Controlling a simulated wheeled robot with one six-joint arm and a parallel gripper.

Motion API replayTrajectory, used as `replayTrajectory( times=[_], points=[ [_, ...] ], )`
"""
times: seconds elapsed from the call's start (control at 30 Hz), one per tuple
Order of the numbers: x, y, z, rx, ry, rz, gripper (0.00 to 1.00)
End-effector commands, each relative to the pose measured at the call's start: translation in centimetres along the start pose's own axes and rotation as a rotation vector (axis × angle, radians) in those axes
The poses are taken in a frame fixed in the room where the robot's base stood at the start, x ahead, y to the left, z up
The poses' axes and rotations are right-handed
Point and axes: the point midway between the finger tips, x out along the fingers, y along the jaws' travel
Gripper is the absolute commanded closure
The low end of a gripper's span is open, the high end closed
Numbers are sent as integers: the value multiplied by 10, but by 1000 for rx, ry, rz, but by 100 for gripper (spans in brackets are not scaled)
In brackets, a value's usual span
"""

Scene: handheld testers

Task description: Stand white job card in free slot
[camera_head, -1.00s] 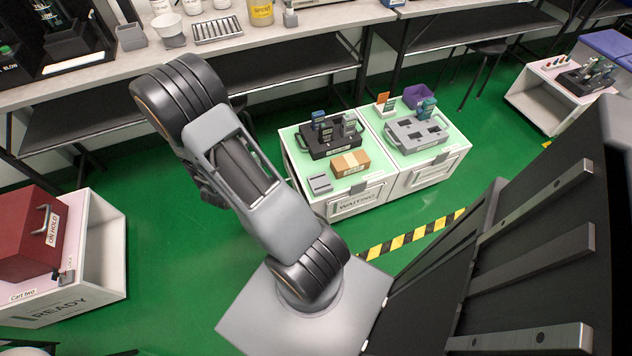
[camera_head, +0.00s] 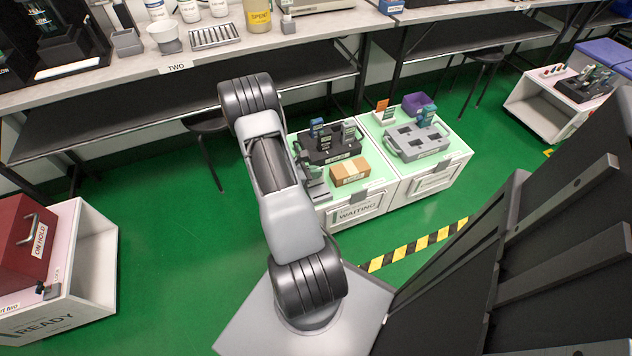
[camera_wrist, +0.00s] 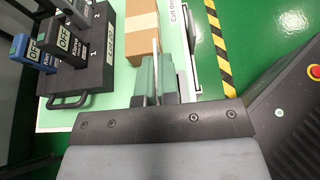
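My gripper (camera_wrist: 156,85) shows in the wrist view with its two fingers close together. A thin pale strip (camera_wrist: 155,50) stands between them, seen edge-on, and looks like the white job card; its face is hidden. In the head view my gripper is at the left end of the WAITING cart (camera_head: 352,212), mostly hidden by my arm. I cannot make out a free slot.
A brown box (camera_head: 350,171) lies close to my gripper and shows in the wrist view (camera_wrist: 142,30). Behind it is a black tray (camera_wrist: 98,62) with several testers. A grey tray (camera_head: 415,146) and a purple bin (camera_head: 414,101) occupy the right cart.

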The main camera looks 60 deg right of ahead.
Motion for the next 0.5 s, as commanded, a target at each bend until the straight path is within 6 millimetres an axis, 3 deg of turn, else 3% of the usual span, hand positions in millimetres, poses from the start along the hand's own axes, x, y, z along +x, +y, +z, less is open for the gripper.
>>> replayTrajectory(
  times=[0.03,0.2,0.5],
  points=[
    [9,5,-14,-3,0,-3,100],
    [25,22,-28,-3,0,0,100],
    [33,31,-36,-5,0,1,100]
  ],
)
